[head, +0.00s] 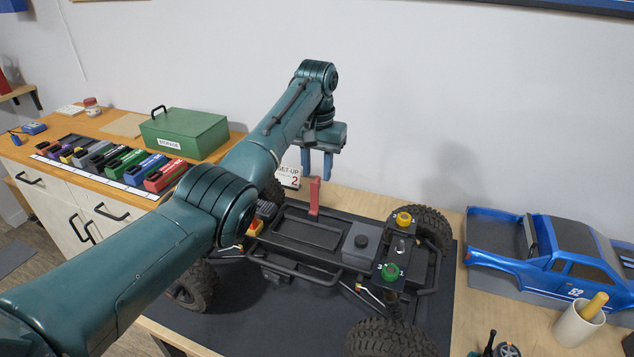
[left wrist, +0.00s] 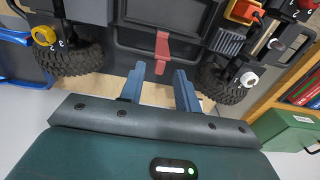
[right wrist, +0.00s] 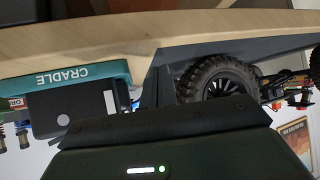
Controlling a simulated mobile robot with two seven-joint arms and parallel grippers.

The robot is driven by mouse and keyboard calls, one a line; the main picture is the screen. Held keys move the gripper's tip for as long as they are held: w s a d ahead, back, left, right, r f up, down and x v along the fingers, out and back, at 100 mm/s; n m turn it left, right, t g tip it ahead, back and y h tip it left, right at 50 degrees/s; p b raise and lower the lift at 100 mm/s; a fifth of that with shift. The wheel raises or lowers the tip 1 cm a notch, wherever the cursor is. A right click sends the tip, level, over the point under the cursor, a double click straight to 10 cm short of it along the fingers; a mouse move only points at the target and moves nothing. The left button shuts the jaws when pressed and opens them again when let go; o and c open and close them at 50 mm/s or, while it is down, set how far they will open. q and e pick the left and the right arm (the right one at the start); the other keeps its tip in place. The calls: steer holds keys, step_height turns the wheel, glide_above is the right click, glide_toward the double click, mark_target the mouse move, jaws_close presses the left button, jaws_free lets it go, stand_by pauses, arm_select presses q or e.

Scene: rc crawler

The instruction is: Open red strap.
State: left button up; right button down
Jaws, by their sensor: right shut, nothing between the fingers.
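The red strap (head: 314,195) rises upright at the far side of the crawler chassis (head: 290,245), beside its dark tray. The strap also shows in the left wrist view (left wrist: 162,50), just ahead of the fingertips. My left gripper (head: 317,165) is above and just behind the strap, fingers pointing down. Its two blue fingers (left wrist: 159,80) are apart with nothing between them. A gap separates the fingertips from the strap.
A blue truck body (head: 550,255) sits on the right. A white cup (head: 577,325) with a yellow handle stands in front of it. Coloured packs (head: 165,175) and a green storage box (head: 184,133) are on the left counter. A teal cradle (right wrist: 70,76) shows in the right wrist view.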

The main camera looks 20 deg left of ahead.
arm_select(q)
step_height(320, 180, up, 9)
steer(key=shift+f+b, duration=0.2)
steer(key=shift+b, duration=0.2)
arm_select(e)
steer(key=shift+a+f, duration=0.1)
steer(key=shift+f, duration=0.05)
arm_select(q)
steer(key=shift+s, duration=0.1)
arm_select(e)
steer(key=shift+s, duration=0.1)
